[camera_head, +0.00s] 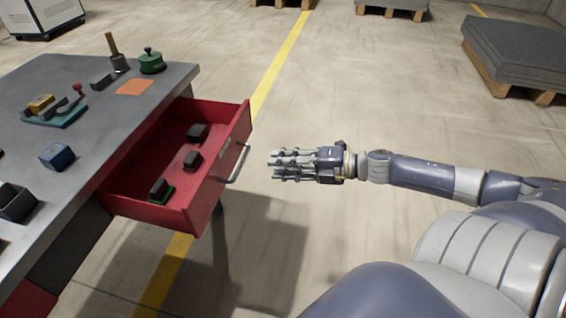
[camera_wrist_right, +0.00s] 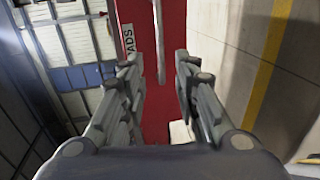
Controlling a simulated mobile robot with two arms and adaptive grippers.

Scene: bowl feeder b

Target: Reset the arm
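My right gripper (camera_head: 290,165) is stretched out in the air to the right of the open red drawer (camera_head: 207,205). It is apart from the drawer handle (camera_head: 238,165). In the right wrist view the fingers of my right gripper (camera_wrist_right: 160,85) are spread, with nothing between them. The red drawer front (camera_wrist_right: 142,20) with its lettering and the handle (camera_wrist_right: 159,40) lie ahead of the fingers there. My left gripper is not in view.
The drawer holds several dark blocks (camera_head: 193,160) and sticks out from the grey table (camera_head: 60,90). On the table are a green pot-like item (camera_head: 151,63), an orange sheet (camera_head: 134,87) and a blue block (camera_head: 57,156). The floor right of the drawer is clear. Pallets (camera_head: 520,60) stand far back.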

